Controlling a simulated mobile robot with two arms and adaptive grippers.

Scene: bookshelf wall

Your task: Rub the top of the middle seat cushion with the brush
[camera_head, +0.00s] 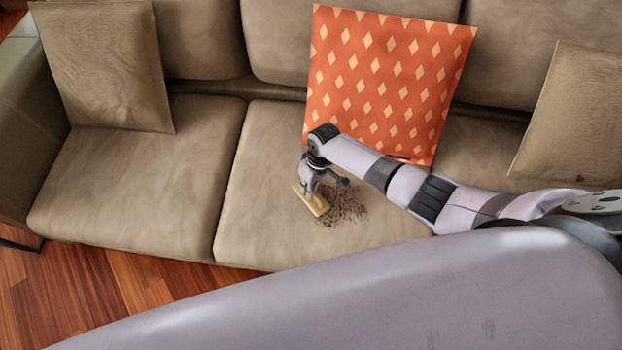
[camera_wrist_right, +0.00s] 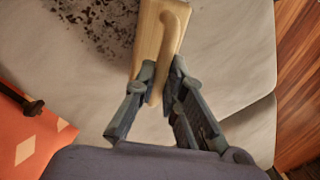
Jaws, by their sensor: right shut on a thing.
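The brush (camera_head: 312,202) has a pale wooden body and handle, and it also shows in the right wrist view (camera_wrist_right: 153,40). My right gripper (camera_wrist_right: 160,75) is shut on the brush handle. In the head view my right gripper (camera_head: 318,180) is over the middle seat cushion (camera_head: 262,150). The brush is at the cushion top, beside a patch of dark crumbs (camera_head: 345,208); whether its bristles touch the fabric is hidden. My left gripper is not in view.
An orange pillow with pale diamonds (camera_head: 385,75) leans on the backrest behind my right arm. Tan pillows (camera_head: 105,65) (camera_head: 575,115) stand at both sides. The left seat cushion (camera_head: 140,185) is clear. Wooden floor (camera_head: 60,290) lies in front.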

